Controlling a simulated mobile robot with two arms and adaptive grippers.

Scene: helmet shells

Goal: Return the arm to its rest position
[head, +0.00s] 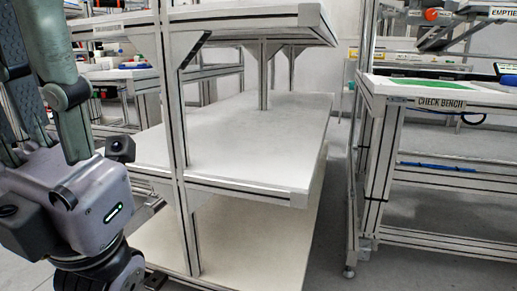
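Part of one of my own arms shows at the left edge of the head view, as grey-green links above a grey-purple housing with a small lit strip. No gripper fingers can be made out on it. My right arm and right gripper are out of the picture. I see no helmet shell in this view.
A metal-framed rack with pale empty shelves (250,135) stands close to my arm in the middle. A bench labelled CHECK BENCH (440,103) stands at the right, with a green mat (428,84) on top. Open grey floor (335,230) lies between them.

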